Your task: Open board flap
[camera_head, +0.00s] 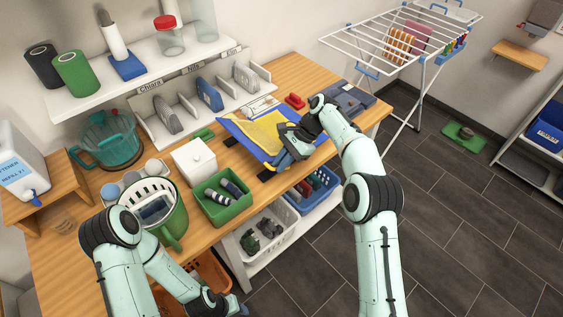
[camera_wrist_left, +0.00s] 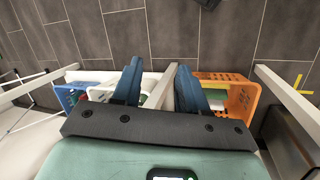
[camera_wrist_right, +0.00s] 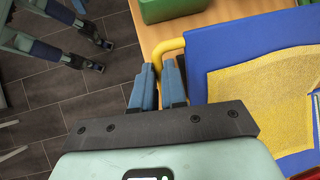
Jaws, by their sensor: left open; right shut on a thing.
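The blue folding board (camera_head: 236,131) lies on the wooden table with a yellow cloth (camera_head: 266,134) spread on it. In the right wrist view the board (camera_wrist_right: 232,48) fills the right side, with the cloth (camera_wrist_right: 262,83) on it. A yellow handle (camera_wrist_right: 172,45) sticks out from the board's edge. My right gripper (camera_head: 280,162) is at the board's near edge, and its fingers (camera_wrist_right: 160,75) are shut on the handle. The board looks flat. My left gripper (camera_head: 230,306) is open and empty, low in front of the table; its fingers (camera_wrist_left: 157,76) are apart.
A green bin (camera_head: 214,208) with dark rolled items and a white box (camera_head: 194,162) stand left of the board. A green basket (camera_head: 178,217) is near my left arm. Crates sit on a shelf below the table. A drying rack (camera_head: 368,45) stands beyond the table.

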